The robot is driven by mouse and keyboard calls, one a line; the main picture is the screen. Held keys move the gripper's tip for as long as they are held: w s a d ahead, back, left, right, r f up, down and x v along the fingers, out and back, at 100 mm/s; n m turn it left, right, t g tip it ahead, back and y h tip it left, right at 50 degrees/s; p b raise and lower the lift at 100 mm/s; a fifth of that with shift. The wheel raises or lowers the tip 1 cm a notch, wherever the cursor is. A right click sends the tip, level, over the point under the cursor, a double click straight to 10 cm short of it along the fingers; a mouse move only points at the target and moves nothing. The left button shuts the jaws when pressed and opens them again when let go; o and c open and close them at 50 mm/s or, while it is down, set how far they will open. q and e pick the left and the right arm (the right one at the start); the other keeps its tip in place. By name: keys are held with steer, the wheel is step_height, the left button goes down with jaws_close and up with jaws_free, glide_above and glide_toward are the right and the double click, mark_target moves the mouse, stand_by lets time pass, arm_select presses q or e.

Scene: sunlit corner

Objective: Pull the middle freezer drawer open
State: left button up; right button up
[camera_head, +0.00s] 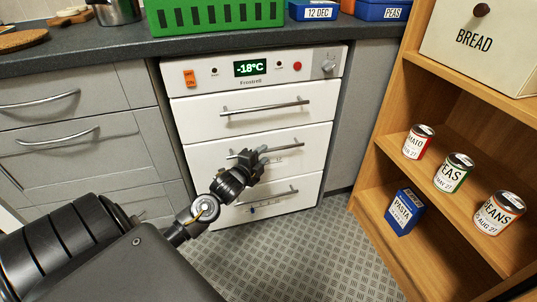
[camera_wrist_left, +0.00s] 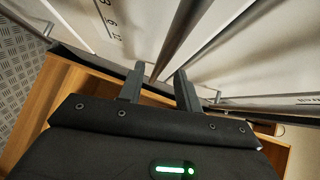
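The white freezer (camera_head: 215,77) stands under the counter with three drawers, all looking shut. The middle drawer (camera_head: 312,158) has a horizontal bar handle (camera_head: 285,146). My left gripper (camera_head: 257,162) is at this handle, near its middle, and hides part of it and of the drawer front. In the left wrist view the two fingers (camera_wrist_left: 159,88) are apart, with the handle bar (camera_wrist_left: 183,35) running between them. Whether the fingers touch the bar cannot be seen. My right gripper is not in view.
The top drawer handle (camera_head: 264,107) and bottom drawer handle (camera_head: 278,195) lie above and below my gripper. A wooden shelf (camera_head: 392,165) with cans and a pasta box (camera_head: 404,213) stands to the right. The patterned floor (camera_head: 300,255) before the freezer is clear.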

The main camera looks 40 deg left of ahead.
mark_target(268, 151)
arm_select(q)
steer(key=shift+b+x, duration=0.45)
steer(key=shift+x, duration=1.6)
steer(key=shift+c, duration=0.2)
jaws_close()
